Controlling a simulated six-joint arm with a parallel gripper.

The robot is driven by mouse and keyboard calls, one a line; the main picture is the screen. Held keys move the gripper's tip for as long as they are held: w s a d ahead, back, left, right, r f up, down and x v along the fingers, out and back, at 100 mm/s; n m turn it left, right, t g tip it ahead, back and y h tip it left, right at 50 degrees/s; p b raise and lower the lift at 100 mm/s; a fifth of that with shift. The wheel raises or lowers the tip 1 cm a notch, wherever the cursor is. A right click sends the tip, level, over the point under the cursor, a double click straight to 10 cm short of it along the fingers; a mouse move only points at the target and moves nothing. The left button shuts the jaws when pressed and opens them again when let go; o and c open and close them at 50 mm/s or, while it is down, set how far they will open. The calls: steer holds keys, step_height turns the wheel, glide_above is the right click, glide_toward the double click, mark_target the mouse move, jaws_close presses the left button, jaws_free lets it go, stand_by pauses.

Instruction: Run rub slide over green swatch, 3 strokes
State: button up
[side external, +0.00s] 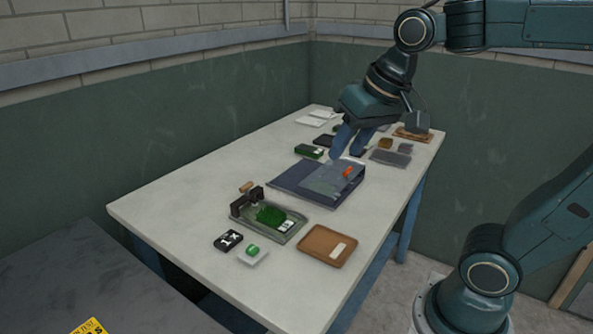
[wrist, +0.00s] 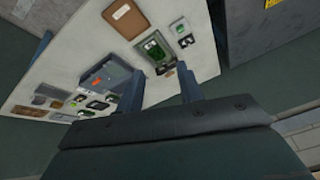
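The green swatch (side external: 271,215) lies in a shallow grey-green tray (side external: 287,237) near the front of the table, with a small white label beside it. A dark bracket-like piece with a wooden handle (side external: 246,187), which looks like the rub slide, stands at the tray's left end, beside the swatch. In the wrist view the swatch (wrist: 153,47) shows beyond my fingers. My gripper (side external: 349,150) is above the blue-grey folder, well behind the tray. Its two fingers are apart with nothing between them, also in the wrist view (wrist: 160,80).
The blue-grey folder (side external: 290,180) carries an orange piece (side external: 348,172). A brown tray (side external: 318,236), a black block (side external: 228,240) and a white card with a green piece (side external: 253,257) lie around the swatch tray. Several small items crowd the far end. The table's left strip is clear.

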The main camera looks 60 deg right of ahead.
steer(key=w+d+r+m, duration=0.1)
steer(key=w+m, duration=0.3)
steer(key=w, duration=0.5)
steer(key=m+g, duration=0.3)
steer(key=m, duration=0.7)
glide_above(247, 184)
steer(key=s, duration=0.3)
step_height(247, 184, down, 10)
steer(key=shift+a+r, duration=0.1)
steer(key=w+f, duration=0.1)
steer(key=f, duration=0.8)
steer(key=w+f, duration=0.1)
steer(key=f, duration=0.3)
steer(key=shift+w+f, duration=0.3)
steer(key=shift+c, duration=0.5)
jaws_close()
